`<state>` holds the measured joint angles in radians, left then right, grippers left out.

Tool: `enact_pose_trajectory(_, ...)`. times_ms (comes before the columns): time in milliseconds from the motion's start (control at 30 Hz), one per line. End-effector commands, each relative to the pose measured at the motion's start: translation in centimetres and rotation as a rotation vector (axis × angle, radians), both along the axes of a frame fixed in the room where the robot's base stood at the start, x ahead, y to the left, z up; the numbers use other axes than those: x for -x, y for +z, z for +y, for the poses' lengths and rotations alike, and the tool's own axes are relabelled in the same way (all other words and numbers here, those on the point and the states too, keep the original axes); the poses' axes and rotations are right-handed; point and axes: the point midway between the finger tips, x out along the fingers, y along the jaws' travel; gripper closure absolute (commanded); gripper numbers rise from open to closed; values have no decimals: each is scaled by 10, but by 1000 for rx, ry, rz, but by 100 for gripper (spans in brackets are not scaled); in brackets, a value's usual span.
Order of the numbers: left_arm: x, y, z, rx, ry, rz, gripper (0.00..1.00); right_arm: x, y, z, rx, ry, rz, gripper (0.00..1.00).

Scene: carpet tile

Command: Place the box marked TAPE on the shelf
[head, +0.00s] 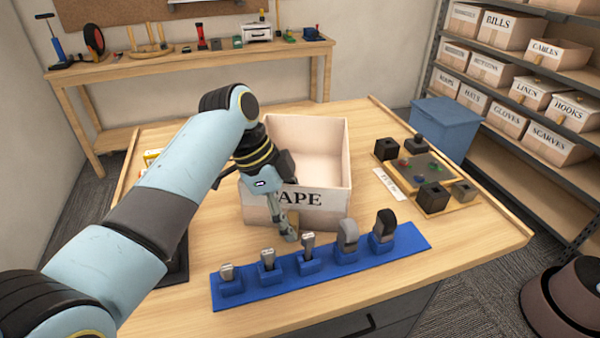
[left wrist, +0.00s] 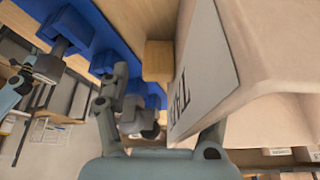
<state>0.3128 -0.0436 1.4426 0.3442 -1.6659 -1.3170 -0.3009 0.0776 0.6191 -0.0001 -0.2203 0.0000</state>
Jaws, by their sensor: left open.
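The open pale box marked TAPE (head: 334,197) stands upright on the wooden table; my left arm hides the first letter of its label. Its label also shows in the left wrist view (left wrist: 205,75). A small wooden pull (left wrist: 158,60) sticks out from its front. My left gripper (head: 287,232) is open at the box's front, by the pull. In the left wrist view one finger of it is over the blue holder and the other overlaps the box; contact is unclear. The grey shelf (head: 512,128) at the right holds several labelled boxes. My right gripper is out of view.
A blue holder (head: 395,254) with several upright tools lies close before the box. A wooden board (head: 458,200) with dark blocks lies right of it. A blue bin (head: 445,125) stands between table and shelf. A bench (head: 200,62) stands behind.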

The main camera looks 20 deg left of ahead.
Motion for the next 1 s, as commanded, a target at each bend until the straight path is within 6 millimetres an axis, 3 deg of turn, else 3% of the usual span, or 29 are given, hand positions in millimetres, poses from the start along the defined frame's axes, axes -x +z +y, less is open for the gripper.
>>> enact_pose_trajectory(167,0,0,0,0,0,-1,37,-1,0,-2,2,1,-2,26)
enact_pose_trajectory(633,0,0,0,0,0,-1,98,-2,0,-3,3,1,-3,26)
enact_pose_trajectory(1000,-1,4,0,0,1,-4,100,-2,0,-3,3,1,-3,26)
